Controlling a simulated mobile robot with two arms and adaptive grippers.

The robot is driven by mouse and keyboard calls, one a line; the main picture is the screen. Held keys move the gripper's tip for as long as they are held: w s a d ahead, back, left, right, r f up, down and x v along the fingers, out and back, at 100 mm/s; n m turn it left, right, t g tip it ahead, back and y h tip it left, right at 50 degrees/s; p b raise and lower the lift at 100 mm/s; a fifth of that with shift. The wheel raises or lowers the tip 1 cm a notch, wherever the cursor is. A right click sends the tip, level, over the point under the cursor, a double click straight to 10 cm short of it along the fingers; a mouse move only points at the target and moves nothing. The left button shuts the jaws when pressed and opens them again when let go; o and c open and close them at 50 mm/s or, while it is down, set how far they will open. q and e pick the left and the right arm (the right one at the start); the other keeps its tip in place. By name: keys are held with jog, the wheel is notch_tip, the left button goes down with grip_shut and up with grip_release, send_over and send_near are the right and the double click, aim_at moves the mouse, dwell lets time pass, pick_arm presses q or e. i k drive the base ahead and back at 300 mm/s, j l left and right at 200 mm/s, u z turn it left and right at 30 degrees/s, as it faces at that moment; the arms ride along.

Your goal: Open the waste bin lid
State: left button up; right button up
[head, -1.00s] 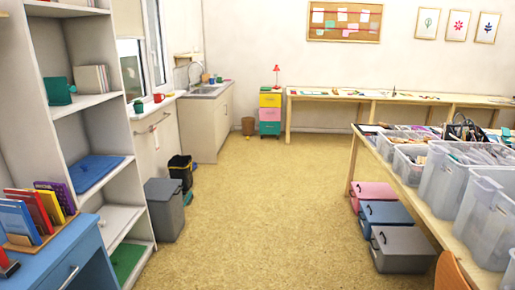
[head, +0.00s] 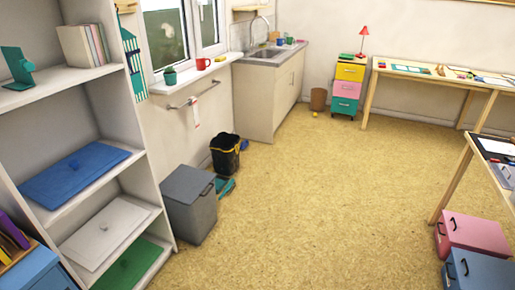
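A grey bin (head: 191,212) with a flat lid (head: 187,183) stands on the floor below the window, just right of the shelf unit. Its lid looks shut, and a dark handle shows at its right side. A smaller black bin (head: 225,156) with an open top stands just behind it. I cannot tell for certain which one is the waste bin. Neither of my grippers is in view.
A white shelf unit (head: 108,125) stands close on the left. A teal dustpan-like object (head: 225,187) lies beside the grey bin. Pink (head: 474,235) and blue (head: 480,271) boxes stand at the lower right. The floor (head: 320,200) between is clear.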

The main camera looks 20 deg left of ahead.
aim_at(185, 185)
jog(key=i+u, duration=0.2)
jog(key=i, duration=0.25)
jog(key=i+l+u, duration=0.25)
jog(key=i, duration=0.2)
jog(key=i+u, duration=0.2)
jog(key=i, duration=0.25)
jog(key=i+l+u, duration=0.2)
jog(key=i, duration=0.25)
jog(key=l, duration=0.1)
